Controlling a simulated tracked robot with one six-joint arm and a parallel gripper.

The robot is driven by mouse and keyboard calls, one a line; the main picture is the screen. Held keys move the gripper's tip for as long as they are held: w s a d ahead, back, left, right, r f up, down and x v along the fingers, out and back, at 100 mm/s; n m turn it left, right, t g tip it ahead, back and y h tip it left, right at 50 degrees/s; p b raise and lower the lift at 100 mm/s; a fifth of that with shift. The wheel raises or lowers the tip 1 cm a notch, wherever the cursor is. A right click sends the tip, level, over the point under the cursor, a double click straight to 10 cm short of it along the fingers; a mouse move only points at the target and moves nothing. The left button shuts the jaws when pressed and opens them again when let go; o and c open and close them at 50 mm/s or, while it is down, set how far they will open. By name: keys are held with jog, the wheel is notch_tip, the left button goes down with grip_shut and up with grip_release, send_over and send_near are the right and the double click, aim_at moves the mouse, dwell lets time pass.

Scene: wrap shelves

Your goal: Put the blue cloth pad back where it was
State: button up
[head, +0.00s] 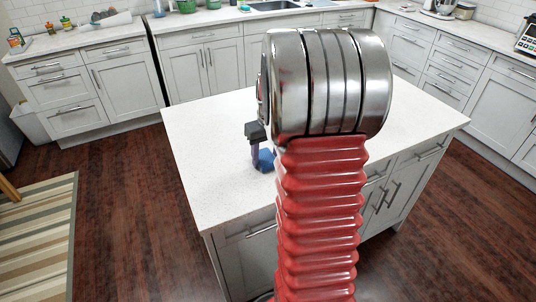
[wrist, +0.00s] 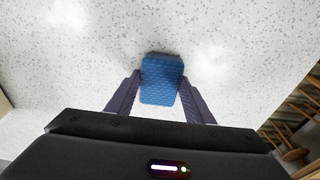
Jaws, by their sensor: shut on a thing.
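The blue cloth pad (wrist: 162,82) is between the two fingers of my gripper (wrist: 160,92) in the wrist view. The fingers are shut on its sides, and it has a quilted texture. Behind it lies a white speckled countertop with a dark shadow at the pad's far edge. In the head view, the pad (head: 265,159) shows as a small blue patch beside my gripper (head: 259,160), low over the white island top (head: 215,130). My arm hides part of the island. I cannot tell whether the pad touches the surface.
The island top is clear to the left of my arm. Counters with cabinets (head: 205,58) line the back and right, with a sink (head: 272,6) at the back. A striped rug (head: 45,235) lies on the wooden floor at left. Wooden furniture (wrist: 295,125) shows at right in the wrist view.

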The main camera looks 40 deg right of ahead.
jog(key=o, duration=1)
jog(key=shift+f, duration=0.1)
jog(key=r, duration=0.4)
jog(key=s+r, duration=0.1)
jog(key=r, duration=0.7)
jog(key=shift+s+a, duration=0.25)
jog(key=shift+s, duration=0.15)
